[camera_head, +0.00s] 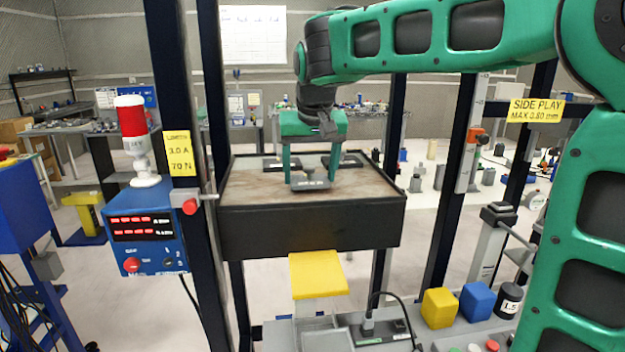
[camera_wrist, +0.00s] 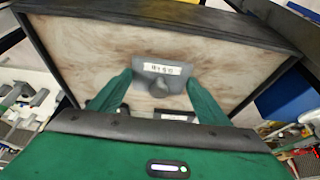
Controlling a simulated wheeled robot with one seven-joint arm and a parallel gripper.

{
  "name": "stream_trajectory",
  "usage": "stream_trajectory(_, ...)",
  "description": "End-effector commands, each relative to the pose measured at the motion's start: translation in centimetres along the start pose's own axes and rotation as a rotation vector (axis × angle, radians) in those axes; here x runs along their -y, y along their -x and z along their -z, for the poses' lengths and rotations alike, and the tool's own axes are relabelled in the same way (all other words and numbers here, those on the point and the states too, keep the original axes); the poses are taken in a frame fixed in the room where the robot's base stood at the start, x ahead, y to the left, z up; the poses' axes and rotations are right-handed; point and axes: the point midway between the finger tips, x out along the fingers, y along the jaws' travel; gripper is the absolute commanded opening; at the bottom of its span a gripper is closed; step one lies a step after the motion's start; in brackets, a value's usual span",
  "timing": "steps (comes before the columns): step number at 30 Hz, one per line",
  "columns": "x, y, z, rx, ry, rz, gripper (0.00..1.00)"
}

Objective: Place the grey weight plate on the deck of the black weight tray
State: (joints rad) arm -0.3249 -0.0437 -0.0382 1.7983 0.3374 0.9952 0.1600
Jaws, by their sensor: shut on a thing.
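The grey weight plate (camera_head: 311,184) is held between the two green fingers of my gripper (camera_head: 310,176), which is shut on it. In the wrist view the plate (camera_wrist: 150,68) shows a knob and a white label, and my fingers (camera_wrist: 162,90) grip its two sides. The black weight tray (camera_head: 310,232) is a deep box with a brown, worn deck (camera_head: 248,188) inside a dark rim. The plate is over the deck, towards its middle. I cannot tell whether the plate touches the deck. The deck also shows in the wrist view (camera_wrist: 90,60).
Dark low items (camera_head: 268,163) with light labels lie along the deck's far side. Dark posts stand left and right of the tray. A blue control box (camera_head: 146,232) with a red-topped beacon (camera_head: 132,128) is left. A yellow pad (camera_head: 318,274) sits in front. The deck's near part is clear.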

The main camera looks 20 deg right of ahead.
Motion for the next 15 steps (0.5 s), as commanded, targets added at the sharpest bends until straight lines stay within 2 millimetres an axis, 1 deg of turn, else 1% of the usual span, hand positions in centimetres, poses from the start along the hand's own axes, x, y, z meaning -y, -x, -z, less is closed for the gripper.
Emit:
stream_trajectory(1,-0.1,-0.7,-0.3,0.001,-0.001,-0.001,0.31)
stream_trajectory(4,-0.1,-1.5,-0.6,0.000,-0.001,0.000,0.31)
stream_trajectory(14,-0.1,-1.7,-0.7,-0.001,-0.003,-0.001,0.31)
stream_trajectory(15,-0.1,-1.8,-0.7,0.001,-0.002,-0.001,0.77)
